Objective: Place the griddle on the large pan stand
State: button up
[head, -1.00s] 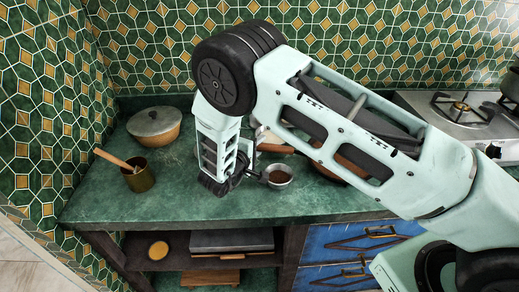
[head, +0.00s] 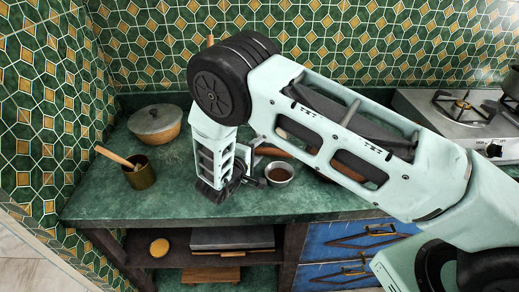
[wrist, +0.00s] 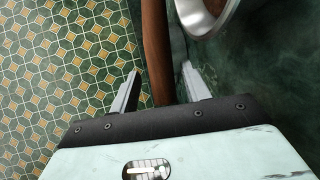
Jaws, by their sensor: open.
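A brown wooden handle (head: 273,152) sticks out to the left above the counter. It leads toward a brown pan-like shape behind my arm, which looks like the griddle; most of it is hidden. My gripper (head: 258,172) is low over the counter, pointing right at the handle. In the wrist view the handle (wrist: 156,40) runs down between the two parted fingers of my gripper (wrist: 161,70), with gaps beside it. The hotplate (head: 455,122) at the far right has a dark pan stand (head: 460,106) over a burner. I cannot tell which stand is the large one.
A small metal bowl (head: 279,174) stands close in front of the handle, and it also shows in the wrist view (wrist: 203,14). A lidded pot (head: 155,124) and a brass cup (head: 140,175) with a wooden utensil stand at left. The front counter is clear.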

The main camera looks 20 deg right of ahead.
jog(key=b+v, duration=0.2)
jog(key=v, duration=0.7)
jog(key=shift+s+a, duration=0.1)
jog(key=shift+a, duration=0.05)
jog(key=shift+s+a+r, duration=0.15)
jog(key=shift+s+a, duration=0.05)
jog(key=shift+w+a+r+y, duration=0.15)
jog(key=shift+a+y, duration=0.15)
jog(key=w+a+r+m+y, duration=0.1)
jog(key=w+a+r+y, duration=0.25)
jog(key=a+y, duration=0.3)
jog(key=s+a+r+g+y, duration=0.3)
jog(key=s+a+r+y, duration=0.4)
jog(key=s+r+y, duration=0.15)
jog(key=s+d+r+g+y, duration=0.2)
jog(key=s+r+g, duration=0.15)
jog(key=s, duration=0.75)
jog(key=s+d+g+h, duration=0.3)
jog(key=s+d+h, duration=0.1)
jog(key=s+d, duration=0.9)
jog(key=shift+s+d+r+g+h, duration=0.2)
jog(key=shift+s+d+g+h, duration=0.2)
jog(key=shift+s, duration=0.1)
